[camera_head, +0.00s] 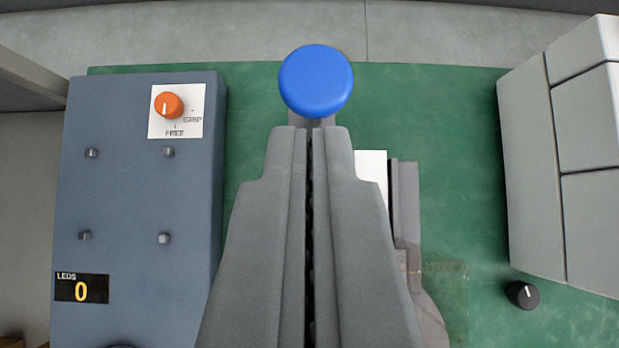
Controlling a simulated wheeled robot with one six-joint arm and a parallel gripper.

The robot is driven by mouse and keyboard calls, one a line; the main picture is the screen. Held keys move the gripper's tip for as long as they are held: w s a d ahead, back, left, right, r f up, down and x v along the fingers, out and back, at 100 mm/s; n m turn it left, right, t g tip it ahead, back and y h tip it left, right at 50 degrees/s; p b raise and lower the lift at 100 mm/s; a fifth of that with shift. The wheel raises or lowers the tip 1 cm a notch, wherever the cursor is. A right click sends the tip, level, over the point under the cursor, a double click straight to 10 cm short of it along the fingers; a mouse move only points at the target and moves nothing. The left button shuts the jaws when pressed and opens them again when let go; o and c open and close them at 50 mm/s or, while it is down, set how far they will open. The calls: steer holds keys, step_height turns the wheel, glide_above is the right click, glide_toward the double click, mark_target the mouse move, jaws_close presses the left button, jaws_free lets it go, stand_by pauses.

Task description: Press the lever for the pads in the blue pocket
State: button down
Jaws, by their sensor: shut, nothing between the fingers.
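A round blue knob (316,82) shows at the top middle of the view, just past the tips of my gripper. A short grey stem shows below it, perhaps the lever's arm. My gripper (311,128) is shut and empty, its fingers pointing at the knob; I cannot tell whether the tips touch the stem. A grey fixture (406,205) with a white label (371,168) is mostly hidden behind my fingers. I cannot make out a blue pocket or pads.
Grey boxes (560,150) stand at the right. A black knob (522,294) is near them. The green mat (455,130) is mostly clear between.

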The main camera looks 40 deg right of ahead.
steer(key=shift+v, duration=1.1)
stand_by(0.6)
steer(key=s+a+n+t+y, duration=0.1)
steer(key=s+a+n+t, duration=0.15)
steer(key=s+a, duration=0.4)
steer(key=s+a+n+t+y, duration=0.1)
steer(key=s+a+n+t, duration=0.2)
steer(key=a, duration=0.7)
steer(key=s+a+f+n+t+y, duration=0.1)
steer(key=s+a+f+t, duration=0.1)
steer(key=s+a, duration=0.3)
steer(key=s+a+f+n+t+y, duration=0.1)
steer(key=s+a+f, duration=0.3)
steer(key=s, duration=0.6)
steer(key=shift+s+a+f+t+y, duration=0.25)
steer(key=shift+s+a+t+y, duration=0.15)
steer(key=shift+a+t+y, duration=0.55)
steer(key=shift+a+h, duration=0.15)
steer(key=shift+h, duration=0.1)
